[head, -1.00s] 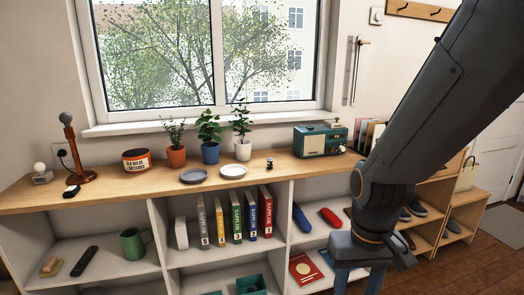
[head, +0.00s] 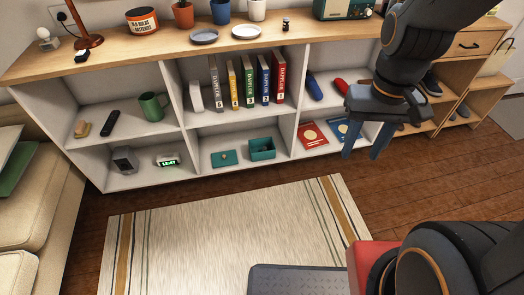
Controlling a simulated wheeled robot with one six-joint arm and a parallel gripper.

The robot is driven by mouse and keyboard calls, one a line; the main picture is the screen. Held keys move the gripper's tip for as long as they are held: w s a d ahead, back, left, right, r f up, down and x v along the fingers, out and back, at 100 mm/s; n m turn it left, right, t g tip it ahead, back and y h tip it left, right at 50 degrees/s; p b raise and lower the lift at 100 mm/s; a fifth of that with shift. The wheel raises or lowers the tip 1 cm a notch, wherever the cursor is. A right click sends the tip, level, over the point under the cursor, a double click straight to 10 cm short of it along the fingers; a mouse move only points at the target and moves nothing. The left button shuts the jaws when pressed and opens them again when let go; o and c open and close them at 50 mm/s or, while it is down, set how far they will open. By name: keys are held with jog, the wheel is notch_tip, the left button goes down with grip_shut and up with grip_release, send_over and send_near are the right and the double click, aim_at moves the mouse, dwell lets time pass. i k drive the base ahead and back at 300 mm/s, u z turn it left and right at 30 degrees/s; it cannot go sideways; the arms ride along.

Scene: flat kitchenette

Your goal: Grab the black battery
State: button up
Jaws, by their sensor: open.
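A small dark upright item (head: 286,24), which looks like the black battery, stands on the wooden top of the shelf unit, right of the two plates. It is too small for its details to be clear. My gripper (head: 364,140) points downward in front of the right-hand shelf compartments, below and to the right of that item. Its two blue-grey fingers are apart with nothing between them.
A red-orange tub labelled for old bulbs and batteries (head: 142,20) stands on the top at left. Two plates (head: 246,31) and several potted plants are near the item. Books (head: 249,83) fill a middle compartment. A striped rug (head: 220,240) covers open floor.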

aim_at(286, 22)
jog(key=z, duration=0.15)
jog(key=i, duration=1.1)
jog(key=u, duration=0.35)
